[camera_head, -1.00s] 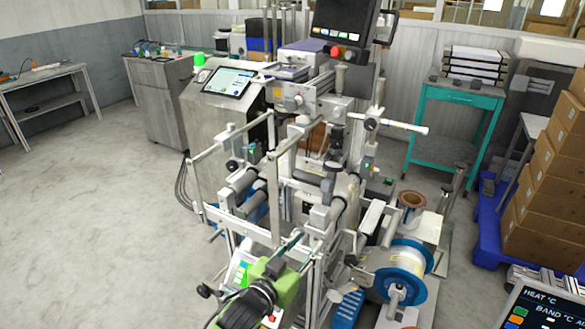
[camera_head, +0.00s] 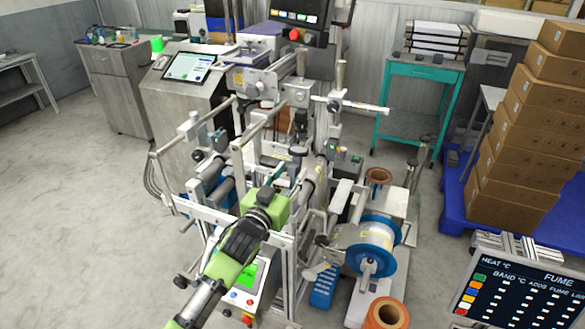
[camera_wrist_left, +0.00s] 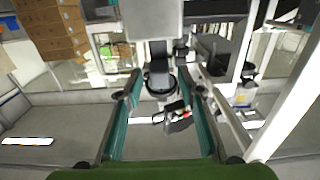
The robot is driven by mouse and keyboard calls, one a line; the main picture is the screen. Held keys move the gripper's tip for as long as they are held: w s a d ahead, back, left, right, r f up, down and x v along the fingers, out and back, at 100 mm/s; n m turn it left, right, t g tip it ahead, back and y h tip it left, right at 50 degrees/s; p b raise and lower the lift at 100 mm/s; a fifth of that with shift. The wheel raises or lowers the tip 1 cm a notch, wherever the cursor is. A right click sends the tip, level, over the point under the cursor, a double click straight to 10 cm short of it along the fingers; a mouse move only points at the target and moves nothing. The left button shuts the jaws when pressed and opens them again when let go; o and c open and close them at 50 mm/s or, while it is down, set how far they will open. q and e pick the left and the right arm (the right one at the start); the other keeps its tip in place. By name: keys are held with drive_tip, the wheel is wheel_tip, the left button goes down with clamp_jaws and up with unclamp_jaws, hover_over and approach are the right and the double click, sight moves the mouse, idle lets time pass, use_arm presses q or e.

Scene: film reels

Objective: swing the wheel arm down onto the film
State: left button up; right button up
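My left gripper (camera_head: 280,181) reaches into the front of the film machine (camera_head: 262,150), among its rails and rollers. In the left wrist view its two teal fingers (camera_wrist_left: 161,108) stand wide apart. A dark part with a round base (camera_wrist_left: 159,78) shows ahead between them, apart from both; I cannot tell whether it belongs to the wheel arm. The wheel arm cannot be picked out with certainty in the head view. A blue-flanged reel of pale film (camera_head: 371,246) is mounted at the machine's right front. My right gripper is not in view.
Bare metal rails and posts surround my left gripper closely. A brown roll (camera_head: 387,313) stands at the front, and a control screen (camera_head: 520,287) at lower right. Stacked boxes (camera_head: 525,135) stand on a blue pallet at right. Floor at left is clear.

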use_arm(q)
drive_tip(key=shift+x, duration=1)
clamp_jaws()
